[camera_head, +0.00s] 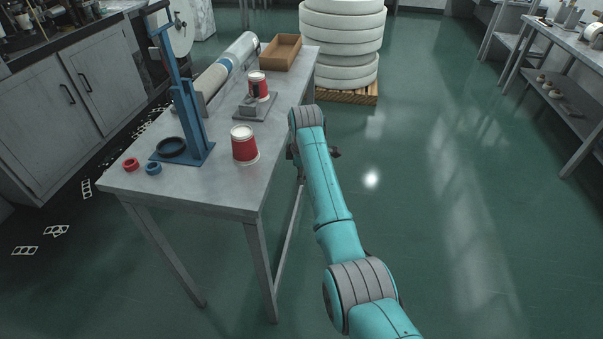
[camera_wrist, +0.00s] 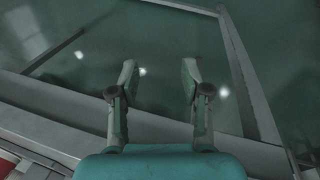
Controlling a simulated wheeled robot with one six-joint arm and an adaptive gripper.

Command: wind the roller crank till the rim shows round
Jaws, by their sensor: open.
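A small grey fixture (camera_head: 257,112) stands on the metal table, with a red and white cup (camera_head: 258,87) on it. It seems to be the roller; I cannot make out its crank clearly, and the cup's rim is too small to judge. A second red cup (camera_head: 244,150) with a pale rim stands upright nearer the table's front right. My gripper (camera_wrist: 159,80) is open and empty in the wrist view, its two fingers apart over the floor beyond a table edge. In the head view it is mostly hidden behind my wrist, just right of the table.
The table (camera_head: 190,192) also holds a blue lever press (camera_head: 190,110), red (camera_head: 131,164) and blue (camera_head: 153,168) rings, a long roll (camera_head: 228,62) and a brown tray (camera_head: 281,52). White stacked rolls (camera_head: 341,40) stand on a pallet behind. Floor on the right is clear.

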